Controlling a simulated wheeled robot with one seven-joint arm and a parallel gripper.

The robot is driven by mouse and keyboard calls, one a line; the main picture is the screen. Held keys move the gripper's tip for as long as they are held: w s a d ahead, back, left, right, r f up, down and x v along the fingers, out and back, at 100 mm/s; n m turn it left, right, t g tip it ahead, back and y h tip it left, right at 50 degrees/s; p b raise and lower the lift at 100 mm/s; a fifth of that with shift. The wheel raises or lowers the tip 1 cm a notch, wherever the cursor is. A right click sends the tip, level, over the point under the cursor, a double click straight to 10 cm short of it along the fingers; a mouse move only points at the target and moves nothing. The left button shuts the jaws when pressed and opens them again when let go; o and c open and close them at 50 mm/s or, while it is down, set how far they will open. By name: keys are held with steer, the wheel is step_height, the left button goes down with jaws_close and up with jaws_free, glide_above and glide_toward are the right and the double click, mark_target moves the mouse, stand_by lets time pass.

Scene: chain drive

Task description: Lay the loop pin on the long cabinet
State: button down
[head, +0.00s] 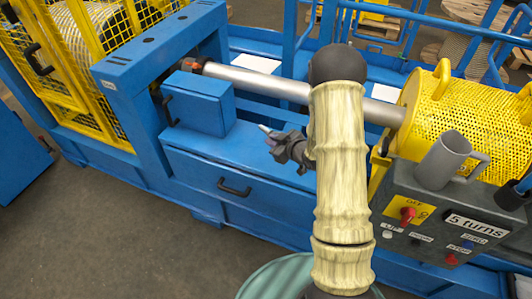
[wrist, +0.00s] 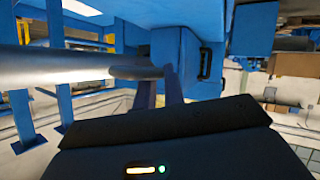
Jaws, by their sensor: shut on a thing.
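The loop pin (wrist: 135,72) is a small grey piece with a rounded end. In the wrist view it sits at the tips of my gripper (wrist: 160,82), which is shut on it. In the head view my gripper (head: 277,141) is above the long blue cabinet (head: 235,184), toward the right part of its top. A pale tip shows just beyond the fingers there; the rest of the pin is hidden by the fingers. The cabinet has a dark handle on its front. I cannot tell how high the pin is above the top.
A smaller blue box (head: 198,103) stands left of my gripper. A metal shaft (head: 245,80) runs behind, to a yellow perforated drum (head: 447,110). A grey mug (head: 440,160) stands on the control panel (head: 437,222) at right. Bare cabinet top lies between box and gripper.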

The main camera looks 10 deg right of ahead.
steer(key=shift+r, duration=0.1)
glide_above(273, 165)
steer(key=shift+w+f, duration=0.15)
steer(key=shift+f, duration=2.8)
step_height(273, 165, down, 4)
steer(key=shift+f, duration=0.1)
steer(key=shift+a, duration=0.2)
steer(key=shift+d+f+b, duration=0.1)
steer(key=shift+d+b, duration=0.05)
steer(key=shift+b, duration=0.15)
steer(key=c, duration=1.5)
jaws_free()
